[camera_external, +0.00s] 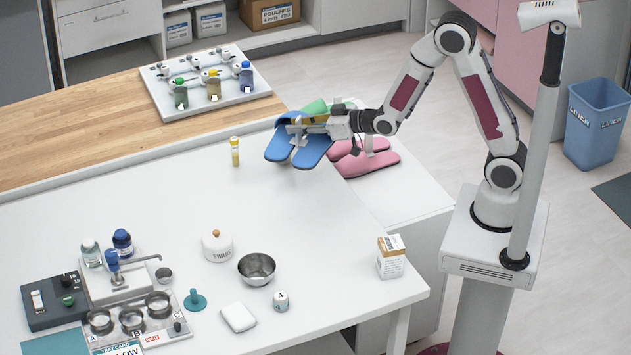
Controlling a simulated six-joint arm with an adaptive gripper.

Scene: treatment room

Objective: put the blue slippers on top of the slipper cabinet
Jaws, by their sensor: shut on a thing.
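The pair of blue slippers (313,151) is in my gripper (299,130), which is shut on it. The slippers appear held up in the air near the far right edge of the white table, toes toward the lower left. The white slipper cabinet (405,203) stands beside the table's right edge. On its top lie pink slippers (372,163), partly hidden by my gripper. A green slipper (315,107) shows behind the blue pair, mostly hidden. How high the blue pair hangs cannot be told exactly.
A small yellow bottle (235,151) stands on the table left of the slippers. A white rack with colored jars (214,88) is on the wooden counter behind. A carton (390,257), steel bowl (257,269) and swab jar (217,246) stand nearer. The cabinet's front top is bare.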

